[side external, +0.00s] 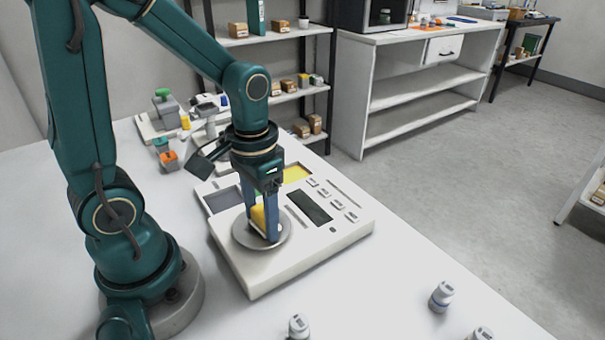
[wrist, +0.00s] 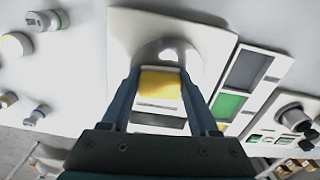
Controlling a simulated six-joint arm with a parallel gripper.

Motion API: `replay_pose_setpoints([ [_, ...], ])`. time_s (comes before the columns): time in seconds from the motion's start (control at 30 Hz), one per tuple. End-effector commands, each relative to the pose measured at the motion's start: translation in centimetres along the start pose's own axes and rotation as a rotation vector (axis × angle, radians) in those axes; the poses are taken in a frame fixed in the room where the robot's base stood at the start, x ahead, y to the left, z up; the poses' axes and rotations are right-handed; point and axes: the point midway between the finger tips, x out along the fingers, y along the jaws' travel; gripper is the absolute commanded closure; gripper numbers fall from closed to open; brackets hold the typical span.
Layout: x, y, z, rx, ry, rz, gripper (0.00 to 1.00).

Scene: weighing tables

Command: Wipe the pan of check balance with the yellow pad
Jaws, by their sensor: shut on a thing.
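A white balance (side external: 270,283) with a round grey metal pan (side external: 245,240) stands on the table. No name on it is readable. My gripper (side external: 268,228) points down over the pan, its blue fingers shut on the yellow pad (side external: 257,216). In the wrist view the pad (wrist: 160,86) sits between the two fingertips (wrist: 159,78), and the pan (wrist: 195,62) shows behind it. The pad is at or just above the pan; I cannot tell whether it touches. The fingers and pad hide part of the pan.
Another device (side external: 205,135) and small blocks stand behind. The table right of the balance is mostly clear.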

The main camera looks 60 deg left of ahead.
Motion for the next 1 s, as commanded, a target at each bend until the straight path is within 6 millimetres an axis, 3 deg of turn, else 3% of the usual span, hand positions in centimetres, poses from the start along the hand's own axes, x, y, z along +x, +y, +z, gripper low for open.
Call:
replay_pose_setpoints([
  [0.07, -0.6, 0.8, 0.1, 0.005, 0.005, 0.0, 0.99],
  [0.23, 0.5, 2.0, 0.2, 0.005, -0.002, 0.0, 0.99],
  [0.33, -0.5, 2.8, 0.3, 0.005, 0.005, 0.001, 0.99],
  [1.0, 0.2, -3.1, -0.4, -0.006, 0.002, 0.0, 0.99],
])
